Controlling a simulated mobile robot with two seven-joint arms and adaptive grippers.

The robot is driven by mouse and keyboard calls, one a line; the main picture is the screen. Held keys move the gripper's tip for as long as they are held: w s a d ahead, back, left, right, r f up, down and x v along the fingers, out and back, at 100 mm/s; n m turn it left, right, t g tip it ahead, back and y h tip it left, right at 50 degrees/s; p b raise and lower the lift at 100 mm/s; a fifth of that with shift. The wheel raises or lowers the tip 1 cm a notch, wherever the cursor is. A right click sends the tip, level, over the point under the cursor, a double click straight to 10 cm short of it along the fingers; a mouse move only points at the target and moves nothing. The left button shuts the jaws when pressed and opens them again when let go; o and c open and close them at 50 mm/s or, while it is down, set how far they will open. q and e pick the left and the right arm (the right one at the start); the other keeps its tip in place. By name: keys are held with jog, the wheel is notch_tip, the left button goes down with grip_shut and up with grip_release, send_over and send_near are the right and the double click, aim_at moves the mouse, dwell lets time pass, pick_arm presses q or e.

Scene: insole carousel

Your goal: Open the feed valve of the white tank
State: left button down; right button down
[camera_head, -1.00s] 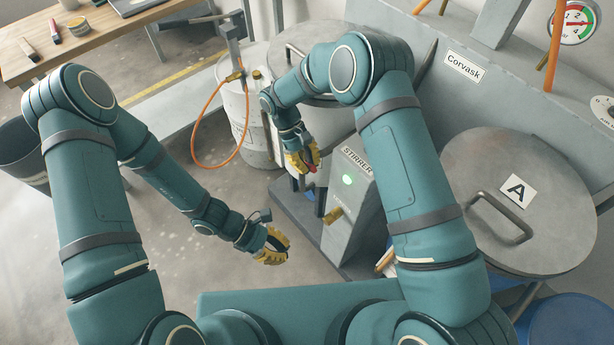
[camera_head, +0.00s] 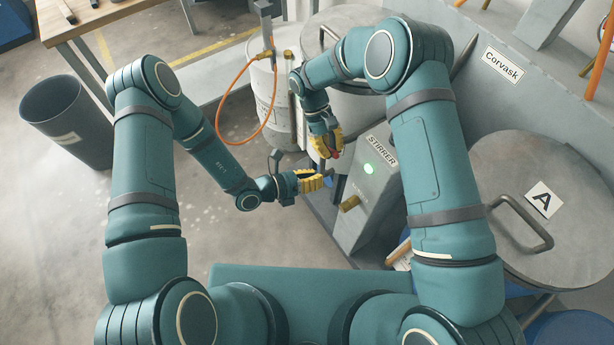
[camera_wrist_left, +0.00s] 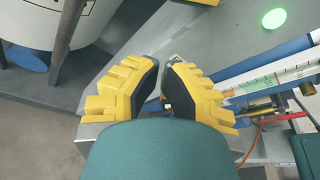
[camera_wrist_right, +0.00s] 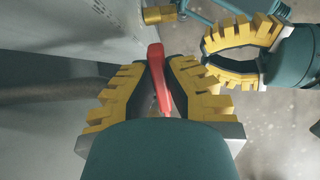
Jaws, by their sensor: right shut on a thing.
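A red lever (camera_wrist_right: 156,70) stands between the fingers of my right gripper (camera_wrist_right: 165,68), which is shut on it. In the head view my right gripper (camera_head: 332,155) is beside the stirrer box, with only a little red showing at its tips. My left gripper (camera_head: 324,180) is just below it, open and empty. In the right wrist view the left gripper (camera_wrist_right: 206,55) is at upper right, apart from the lever. A pale tank with a steel lid (camera_head: 330,22) stands behind my right arm, which hides much of it.
The grey stirrer box (camera_head: 365,200) has a lit green lamp and a brass fitting (camera_head: 350,203). A white drum (camera_head: 262,100) with an orange hose stands behind. Tank A's lid (camera_head: 570,235) is at right. A dark bin (camera_head: 65,120) is at left; the floor between is clear.

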pick_arm(q)
jog(key=shift+w+d+r, duration=0.3)
jog(key=shift+w+d, duration=0.3)
jog(key=shift+w, duration=0.1)
jog(key=shift+w+d+r, duration=0.3)
jog(key=shift+w+d, duration=0.3)
jog(key=shift+w, duration=0.05)
jog(key=shift+w+d+r, duration=0.3)
jog(key=shift+w+d, duration=0.3)
jog(key=shift+w, duration=0.1)
